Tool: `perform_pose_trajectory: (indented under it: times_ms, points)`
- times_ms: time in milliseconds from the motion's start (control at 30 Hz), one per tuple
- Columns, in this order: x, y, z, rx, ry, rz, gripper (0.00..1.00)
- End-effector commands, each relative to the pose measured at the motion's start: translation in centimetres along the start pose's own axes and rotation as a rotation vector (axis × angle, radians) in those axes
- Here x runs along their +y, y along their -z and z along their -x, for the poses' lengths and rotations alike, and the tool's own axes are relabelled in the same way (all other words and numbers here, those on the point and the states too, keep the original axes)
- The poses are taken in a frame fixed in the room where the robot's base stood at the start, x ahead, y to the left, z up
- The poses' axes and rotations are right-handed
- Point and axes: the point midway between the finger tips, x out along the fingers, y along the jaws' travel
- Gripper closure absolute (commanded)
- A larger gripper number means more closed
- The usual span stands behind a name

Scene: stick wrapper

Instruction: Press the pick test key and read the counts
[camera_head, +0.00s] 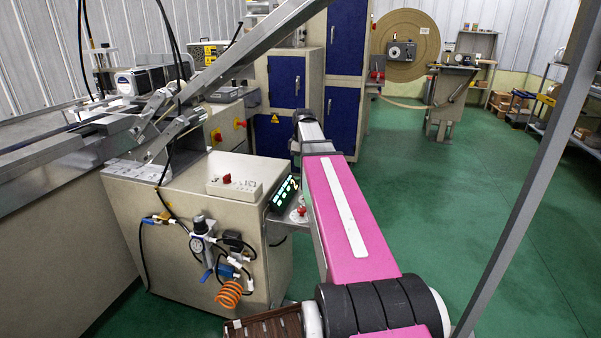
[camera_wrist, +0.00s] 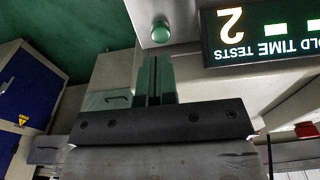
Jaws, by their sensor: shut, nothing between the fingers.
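The wrist view shows a round green button (camera_wrist: 161,32) on a grey plate; no label shows on it, so I cannot tell whether it is the pick test key. My gripper (camera_wrist: 154,62) is shut and empty, its fingertips just below the button in the picture; I cannot tell if they touch. The display (camera_head: 284,192) also shows in the head view on the machine's right side. My arm hides the gripper there.
The beige machine cabinet (camera_head: 190,245) stands left of my arm, with an orange coiled hose (camera_head: 229,294) and a box with a red knob (camera_head: 234,187) on top. A red button (camera_head: 301,211) is beside the display. Blue-doored cabinets (camera_head: 341,118) stand behind. Green floor (camera_head: 430,210) is open at right.

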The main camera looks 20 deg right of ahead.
Motion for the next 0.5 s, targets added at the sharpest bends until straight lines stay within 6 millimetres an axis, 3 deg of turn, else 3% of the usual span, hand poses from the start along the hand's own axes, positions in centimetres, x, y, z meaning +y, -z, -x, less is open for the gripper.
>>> perform_pose_trajectory:
  times_ms: [200,500]
  points:
    - [0.1,0.0,3.9,0.001,-0.003,0.000,1.00]
    - [0.1,0.0,6.9,0.001,-0.002,0.000,1.00]
